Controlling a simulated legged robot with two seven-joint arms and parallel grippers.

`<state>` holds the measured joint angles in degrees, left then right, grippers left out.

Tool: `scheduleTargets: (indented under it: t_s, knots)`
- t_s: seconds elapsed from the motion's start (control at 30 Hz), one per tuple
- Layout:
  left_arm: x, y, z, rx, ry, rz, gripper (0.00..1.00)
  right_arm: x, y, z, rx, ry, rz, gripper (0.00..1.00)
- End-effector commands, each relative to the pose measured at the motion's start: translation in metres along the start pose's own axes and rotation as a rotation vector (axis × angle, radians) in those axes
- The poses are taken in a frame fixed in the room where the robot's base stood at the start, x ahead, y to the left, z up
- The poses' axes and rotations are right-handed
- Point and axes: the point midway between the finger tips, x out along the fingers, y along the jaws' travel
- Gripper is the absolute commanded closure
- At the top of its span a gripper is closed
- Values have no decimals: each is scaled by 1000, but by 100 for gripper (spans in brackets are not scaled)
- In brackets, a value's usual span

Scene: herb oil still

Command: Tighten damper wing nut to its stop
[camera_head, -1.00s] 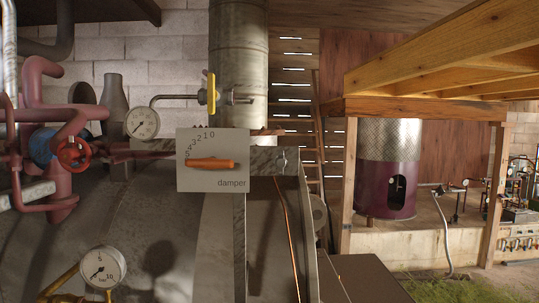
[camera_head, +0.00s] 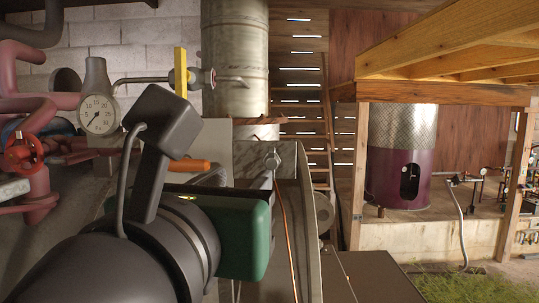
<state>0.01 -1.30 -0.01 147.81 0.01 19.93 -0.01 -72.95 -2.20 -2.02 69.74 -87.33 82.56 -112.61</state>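The damper plate (camera_head: 218,135) is pale grey and mostly hidden behind my arm. Its orange lever (camera_head: 196,164) shows just above my gripper; its scale and lettering are covered. The small metal wing nut (camera_head: 273,160) sits on the grey bracket (camera_head: 250,157) right of the plate.
A yellow-handled valve (camera_head: 180,72) is above the plate, by the metal flue (camera_head: 234,60). A pressure gauge (camera_head: 99,114) and red handwheel (camera_head: 24,153) are at left. A copper line (camera_head: 285,235) runs down right of my gripper. A purple vessel (camera_head: 398,180) stands farther right.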

Motion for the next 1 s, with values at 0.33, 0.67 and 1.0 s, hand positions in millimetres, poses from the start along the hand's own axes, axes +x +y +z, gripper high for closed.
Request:
scheduleTargets:
  t_s: [0.33, 0.67, 1.0]
  knots:
    - [-35, 0, -14, 1, -5, 0, 56, 102, 0, 3, -4, 7, -6, 60]
    - [-52, 0, -18, 0, -5, 0, 56, 145, 1, 0, -1, 3, -1, 60]
    - [-51, 0, -18, 0, -5, 0, 56, 149, 1, -3, 0, 5, -1, 72]
